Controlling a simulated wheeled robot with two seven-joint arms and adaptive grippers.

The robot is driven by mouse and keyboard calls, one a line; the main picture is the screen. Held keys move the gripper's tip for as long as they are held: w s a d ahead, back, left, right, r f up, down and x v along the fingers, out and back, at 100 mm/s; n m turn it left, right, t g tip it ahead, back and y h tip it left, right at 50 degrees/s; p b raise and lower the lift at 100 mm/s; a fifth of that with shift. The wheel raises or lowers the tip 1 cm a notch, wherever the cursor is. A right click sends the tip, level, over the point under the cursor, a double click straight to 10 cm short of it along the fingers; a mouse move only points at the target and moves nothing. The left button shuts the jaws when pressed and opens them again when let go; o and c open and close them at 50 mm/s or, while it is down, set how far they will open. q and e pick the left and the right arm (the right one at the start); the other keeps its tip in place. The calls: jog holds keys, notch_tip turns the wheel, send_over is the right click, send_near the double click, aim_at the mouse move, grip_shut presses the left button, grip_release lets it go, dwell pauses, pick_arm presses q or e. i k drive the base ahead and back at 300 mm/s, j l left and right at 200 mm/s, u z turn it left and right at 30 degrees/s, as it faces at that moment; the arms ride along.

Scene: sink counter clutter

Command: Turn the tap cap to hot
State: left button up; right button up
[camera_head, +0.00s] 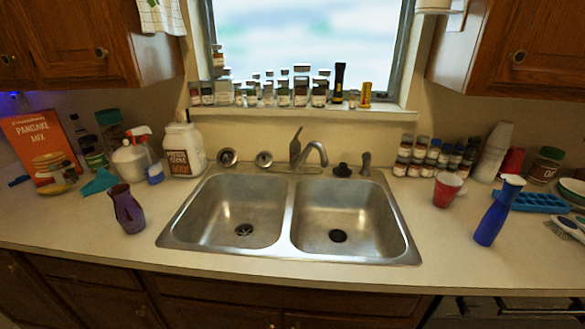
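The tap (314,153) stands at the back of the double sink, in the middle. Its grey spout curves to the right over the divider. The tap cap, an upright lever-like handle (295,148), rises at the left of the spout and leans slightly to the right at its top. Its hot and cold marks are too small to make out. The metal sink (290,215) has two empty basins. Neither of my grippers shows in the head view, and nothing touches the tap.
Round strainers (227,157) lie left of the tap. A black stopper (342,170) and a sprayer (365,163) stand right of it. Jars line the windowsill (290,112) above. The front counter edge is clear.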

aim_at(294, 147)
jog(key=i+l+z, duration=0.3)
jog(key=z, duration=0.2)
jog(key=i+l+z, duration=0.15)
jog(key=i+z, duration=0.3)
